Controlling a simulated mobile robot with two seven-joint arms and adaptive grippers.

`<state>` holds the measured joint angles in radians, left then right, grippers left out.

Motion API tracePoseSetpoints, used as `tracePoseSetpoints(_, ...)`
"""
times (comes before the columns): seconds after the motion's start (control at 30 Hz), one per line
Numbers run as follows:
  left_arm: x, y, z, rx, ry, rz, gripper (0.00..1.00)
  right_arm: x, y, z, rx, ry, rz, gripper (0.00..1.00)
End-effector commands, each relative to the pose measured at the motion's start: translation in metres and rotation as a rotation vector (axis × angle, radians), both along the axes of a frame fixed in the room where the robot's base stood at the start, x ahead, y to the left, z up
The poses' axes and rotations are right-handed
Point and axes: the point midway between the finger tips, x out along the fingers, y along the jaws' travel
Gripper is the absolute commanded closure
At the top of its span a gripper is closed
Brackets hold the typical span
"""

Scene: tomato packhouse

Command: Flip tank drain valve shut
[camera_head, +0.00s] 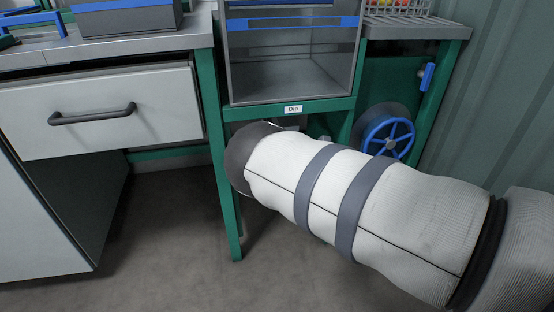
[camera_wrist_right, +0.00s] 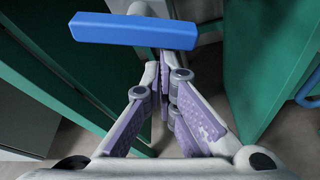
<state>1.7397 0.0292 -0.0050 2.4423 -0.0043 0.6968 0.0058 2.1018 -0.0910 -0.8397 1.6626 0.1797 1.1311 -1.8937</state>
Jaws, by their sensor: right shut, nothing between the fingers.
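The drain valve's blue lever handle (camera_wrist_right: 133,31) lies nearly crosswise at the top of the right wrist view, on a pale metal valve body. My right gripper (camera_wrist_right: 163,64) is shut and empty, its fingertips just below the lever in the picture; I cannot tell whether they touch it. In the head view the grey dip tank (camera_head: 285,78) stands on a green frame with a "Dip" label. My right arm reaches in from the lower right beneath it and hides the gripper and most of the valve. My left gripper is not in view.
A blue handwheel (camera_head: 388,137) is on the frame right of my arm. Another blue handle (camera_head: 427,77) is mounted higher on the right. Green frame legs (camera_head: 226,190) stand close to my wrist. A drawer (camera_head: 100,112) is at the left; the floor below is clear.

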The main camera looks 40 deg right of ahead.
Motion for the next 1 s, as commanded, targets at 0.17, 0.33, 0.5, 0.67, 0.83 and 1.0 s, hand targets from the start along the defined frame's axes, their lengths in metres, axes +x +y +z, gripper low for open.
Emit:
tracePoseSetpoints(0.17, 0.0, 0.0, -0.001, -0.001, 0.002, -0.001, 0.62, -0.003, -0.009, 0.002, -0.089, 0.053, 0.0, 1.0)
tracePoseSetpoints(0.33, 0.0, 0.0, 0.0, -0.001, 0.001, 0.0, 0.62, -0.004, -0.013, 0.005, -0.085, 0.051, 0.0, 1.0)
tracePoseSetpoints(0.5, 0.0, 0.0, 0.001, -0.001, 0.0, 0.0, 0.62, -0.006, -0.014, 0.006, -0.085, 0.051, -0.001, 1.0)
tracePoseSetpoints(0.67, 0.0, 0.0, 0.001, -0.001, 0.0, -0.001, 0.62, -0.006, -0.015, 0.007, -0.084, 0.05, -0.001, 1.0)
tracePoseSetpoints(0.83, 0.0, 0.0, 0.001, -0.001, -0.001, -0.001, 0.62, -0.006, -0.016, 0.007, -0.083, 0.05, -0.001, 1.0)
tracePoseSetpoints(1.0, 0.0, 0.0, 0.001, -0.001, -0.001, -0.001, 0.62, -0.006, -0.016, 0.007, -0.083, 0.05, -0.001, 1.0)
